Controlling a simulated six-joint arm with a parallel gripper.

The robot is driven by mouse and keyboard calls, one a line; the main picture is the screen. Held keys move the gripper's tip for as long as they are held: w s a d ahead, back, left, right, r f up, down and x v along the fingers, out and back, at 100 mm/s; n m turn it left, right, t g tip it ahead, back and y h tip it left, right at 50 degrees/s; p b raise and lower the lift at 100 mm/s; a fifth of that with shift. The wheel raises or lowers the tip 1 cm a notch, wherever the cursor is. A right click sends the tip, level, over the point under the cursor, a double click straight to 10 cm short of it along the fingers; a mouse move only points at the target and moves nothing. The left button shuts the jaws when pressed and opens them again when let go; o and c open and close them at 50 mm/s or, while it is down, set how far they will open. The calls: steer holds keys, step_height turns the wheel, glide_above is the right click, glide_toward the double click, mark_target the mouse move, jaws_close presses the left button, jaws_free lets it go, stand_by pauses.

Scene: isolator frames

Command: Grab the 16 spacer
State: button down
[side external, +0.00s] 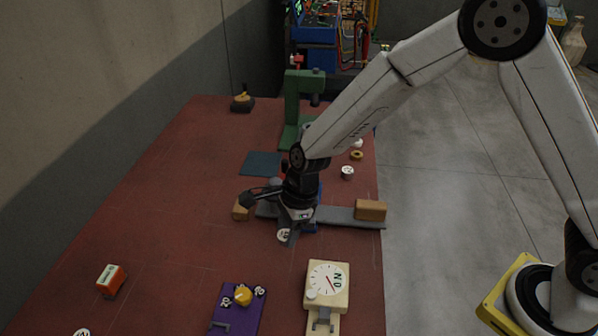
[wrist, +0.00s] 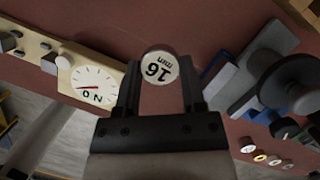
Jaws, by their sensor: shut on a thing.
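The 16 spacer (wrist: 158,69) is a round white-topped disc marked "16 mm", seen upside down in the wrist view between the two dark fingers of my gripper (wrist: 160,95). The fingers are shut on its sides. In the side external view my gripper (side external: 287,237) is low over the red table, and the spacer (side external: 283,235) shows partly at its fingertips. The rest of the spacer is hidden by the fingers. I cannot tell whether it touches the table.
A grey bar (side external: 338,216) with a wooden block (side external: 370,210) lies just behind my gripper. A cream dial gauge (side external: 327,283) and a purple plate (side external: 238,310) stand in front. An orange-and-white block (side external: 110,280) is at left. The table's left middle (side external: 170,200) is clear.

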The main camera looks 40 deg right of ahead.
steer(key=s+d+r, duration=0.3)
steer(key=s+r, duration=0.3)
steer(key=s, duration=0.4)
steer(key=shift+d, duration=0.35)
stand_by(0.3)
